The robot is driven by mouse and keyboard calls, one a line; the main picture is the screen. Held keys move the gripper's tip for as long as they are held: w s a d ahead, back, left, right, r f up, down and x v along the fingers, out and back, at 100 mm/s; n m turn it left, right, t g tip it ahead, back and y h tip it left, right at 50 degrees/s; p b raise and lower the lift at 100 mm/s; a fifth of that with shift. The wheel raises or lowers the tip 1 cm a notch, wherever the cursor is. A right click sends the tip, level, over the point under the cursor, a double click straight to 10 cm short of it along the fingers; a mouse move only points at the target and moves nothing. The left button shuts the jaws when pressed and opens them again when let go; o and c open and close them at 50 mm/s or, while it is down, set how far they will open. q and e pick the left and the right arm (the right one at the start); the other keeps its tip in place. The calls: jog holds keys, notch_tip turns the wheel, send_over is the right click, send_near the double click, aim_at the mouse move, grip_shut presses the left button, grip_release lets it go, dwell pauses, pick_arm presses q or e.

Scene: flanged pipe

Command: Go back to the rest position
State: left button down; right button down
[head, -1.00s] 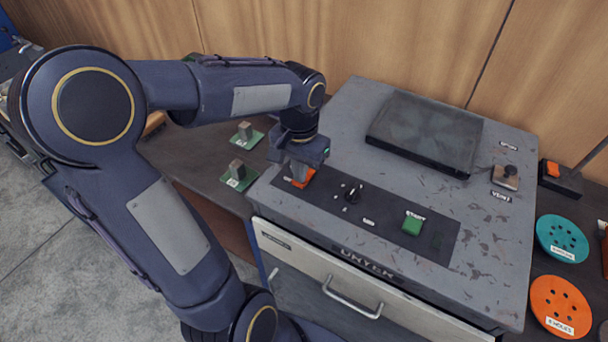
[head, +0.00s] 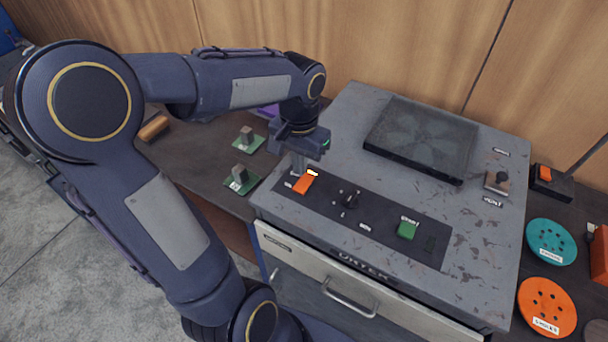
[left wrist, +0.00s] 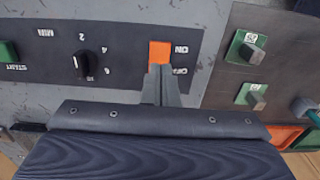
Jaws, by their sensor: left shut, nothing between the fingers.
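My left gripper (head: 298,172) is shut and empty, pointing down over the left end of the machine's black control strip. Its fingertips are right beside the orange rocker switch (head: 304,184); I cannot tell whether they touch it. The grey machine (head: 480,255) stands on the bench. Its strip also carries a black knob (head: 350,199) and a green START button (head: 406,230). My right gripper is not in view.
A dark square panel (head: 425,138) lies on the machine's top. A teal disc (head: 551,241) and an orange disc (head: 547,306) lie at right. A wooden wall stands behind.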

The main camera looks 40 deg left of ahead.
pick_arm(q)
jog(key=shift+r+p, duration=0.55)
jog(key=shift+r, duration=0.45)
